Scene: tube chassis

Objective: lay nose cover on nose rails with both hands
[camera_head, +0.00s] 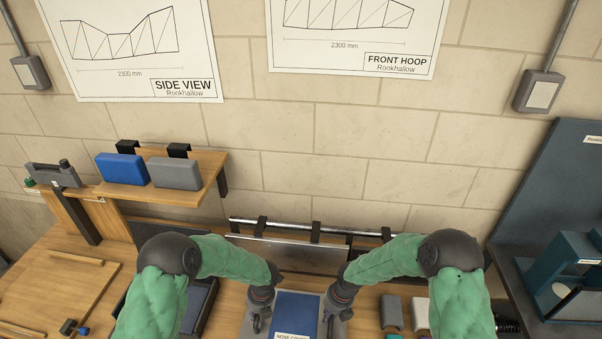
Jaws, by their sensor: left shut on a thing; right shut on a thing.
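The nose cover (297,308) is a blue panel at the bottom middle, with a label partly reading "NOSE COVER" at its front edge. It lies on or just above a grey surface; I cannot tell which. My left gripper (259,322) is at its left side and my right gripper (331,324) at its right side, both pointing down and shut on it. The fingertips are small and partly cut off by the frame's bottom edge. Silver tubes with black clamps (290,225) run along the wall behind; I cannot tell whether these are the nose rails.
A wooden shelf (205,188) at the left holds a blue block (122,169) and a grey block (174,173). Small grey (391,312) and white (419,312) pieces lie right of the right gripper. A dark blue-grey rack (570,270) stands at the far right.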

